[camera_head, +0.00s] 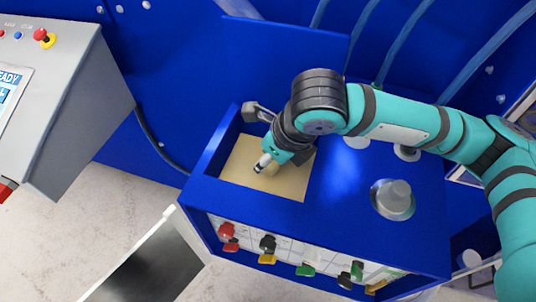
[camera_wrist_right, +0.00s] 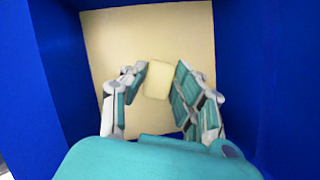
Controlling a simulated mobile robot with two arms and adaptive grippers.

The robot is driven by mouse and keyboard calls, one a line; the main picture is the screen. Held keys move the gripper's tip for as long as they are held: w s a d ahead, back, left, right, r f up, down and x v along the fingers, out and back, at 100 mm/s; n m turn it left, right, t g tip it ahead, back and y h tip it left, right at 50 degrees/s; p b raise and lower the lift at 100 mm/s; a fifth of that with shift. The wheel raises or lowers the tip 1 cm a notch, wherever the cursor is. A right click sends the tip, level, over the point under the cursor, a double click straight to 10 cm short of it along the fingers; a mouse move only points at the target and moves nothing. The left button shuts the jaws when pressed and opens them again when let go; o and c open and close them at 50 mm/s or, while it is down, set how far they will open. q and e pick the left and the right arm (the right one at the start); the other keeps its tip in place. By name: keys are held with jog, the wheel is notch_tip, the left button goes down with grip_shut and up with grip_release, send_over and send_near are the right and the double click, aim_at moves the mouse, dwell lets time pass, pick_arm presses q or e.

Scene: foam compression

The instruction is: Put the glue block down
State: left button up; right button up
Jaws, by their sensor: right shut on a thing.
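The glue block (camera_wrist_right: 157,81) is a small pale yellow block seen in the right wrist view between the two fingers of my right gripper (camera_wrist_right: 158,88). The gripper is shut on it. In the head view my right gripper (camera_head: 265,163) points down into the open blue bin, over its tan floor (camera_head: 287,184); the block is mostly hidden there by the gripper. The tan floor (camera_wrist_right: 110,38) lies behind the block in the wrist view. I cannot tell whether the block touches it. My left gripper is not in view.
Blue walls (camera_wrist_right: 40,80) stand close on both sides of the gripper. The blue machine (camera_head: 340,215) has a grey round knob (camera_head: 394,198) on top and several coloured knobs in front. A grey control console (camera_head: 70,100) stands at the left.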

jog(key=o, duration=0.9)
jog(key=shift+o, duration=0.2)
jog(key=shift+r, duration=0.1)
jog(key=shift+r, duration=0.25)
jog(key=v, duration=1.2)
jog(key=shift+r+b, duration=0.25)
jog(key=shift+b, duration=0.15)
